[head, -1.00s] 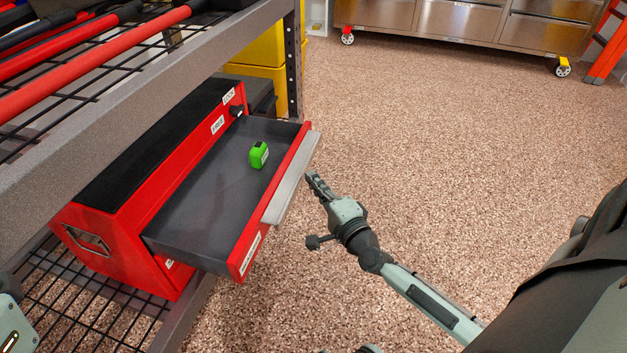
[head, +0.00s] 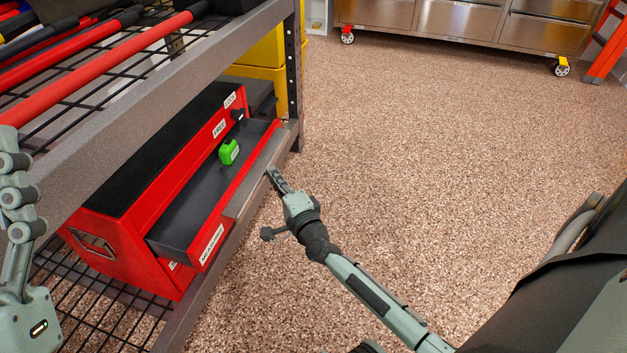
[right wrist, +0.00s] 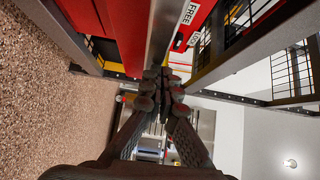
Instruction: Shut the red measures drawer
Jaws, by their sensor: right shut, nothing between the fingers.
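The red measures drawer (head: 207,243) of the red toolchest (head: 130,235) is partly open in the head view, with a dark inside and a grey handle strip (head: 258,172) along its front. A green tape measure (head: 229,151) lies in the drawer. My right gripper (head: 272,173) is shut and empty, its fingertips at the drawer's handle strip; I cannot tell whether they touch. The right wrist view shows its closed fingers (right wrist: 163,80) beside the red drawer front (right wrist: 125,35). My left gripper (head: 12,165) is at the left edge, beside the shelf; its finger state is unclear.
The toolchest stands on the lower wire shelf (head: 85,310) of a grey rack. The upper shelf's edge (head: 150,95) overhangs it, with red-handled tools (head: 95,65) above. Yellow bins (head: 262,65) stand behind. The speckled floor (head: 430,170) to the right is clear.

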